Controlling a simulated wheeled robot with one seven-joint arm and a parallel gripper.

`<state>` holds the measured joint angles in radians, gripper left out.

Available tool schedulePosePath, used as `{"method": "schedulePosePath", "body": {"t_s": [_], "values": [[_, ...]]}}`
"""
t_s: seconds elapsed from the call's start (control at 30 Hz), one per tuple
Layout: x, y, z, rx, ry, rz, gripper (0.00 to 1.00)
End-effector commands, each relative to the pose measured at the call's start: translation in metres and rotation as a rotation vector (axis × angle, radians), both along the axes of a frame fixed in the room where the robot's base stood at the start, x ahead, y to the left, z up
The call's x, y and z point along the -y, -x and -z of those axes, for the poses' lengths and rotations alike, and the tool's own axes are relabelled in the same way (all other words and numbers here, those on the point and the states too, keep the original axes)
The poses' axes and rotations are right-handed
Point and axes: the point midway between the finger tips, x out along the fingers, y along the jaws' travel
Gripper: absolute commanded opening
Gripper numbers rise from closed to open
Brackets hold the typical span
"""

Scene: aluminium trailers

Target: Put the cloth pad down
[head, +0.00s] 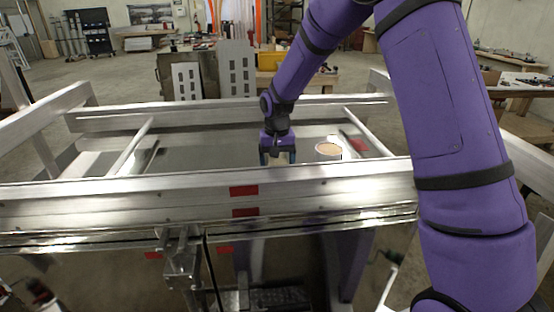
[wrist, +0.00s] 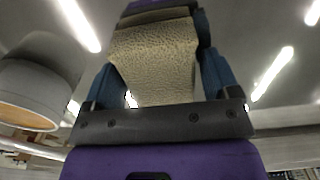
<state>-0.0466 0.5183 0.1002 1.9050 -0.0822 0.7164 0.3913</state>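My gripper (head: 278,157) points down over the flat metal bed of the trailer, behind its near rail. In the wrist view, the tan, rough-textured cloth pad (wrist: 155,62) sits between the two blue fingers of my gripper (wrist: 157,45), which are shut on it. In the head view the pad is small and mostly hidden by the fingers. I cannot tell whether its lower edge touches the bed.
A round grey container with a tan top (head: 328,150) stands just right of my gripper; it also shows in the wrist view (wrist: 38,82). The near aluminium rail (head: 130,207) crosses in front. The bed (head: 205,153) is clear to the left.

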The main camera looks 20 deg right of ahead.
Motion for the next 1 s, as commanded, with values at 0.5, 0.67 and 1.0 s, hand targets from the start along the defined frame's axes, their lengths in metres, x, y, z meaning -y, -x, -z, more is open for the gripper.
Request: {"method": "schedulePosePath", "body": {"t_s": [0.5,0.67,1.0], "values": [[0.000,-0.001,-0.017,0.003,0.000,0.000,0.94],[0.000,-0.001,-0.047,0.004,0.000,0.000,0.94],[-0.001,0.000,-0.107,0.003,0.000,0.000,0.94]]}}
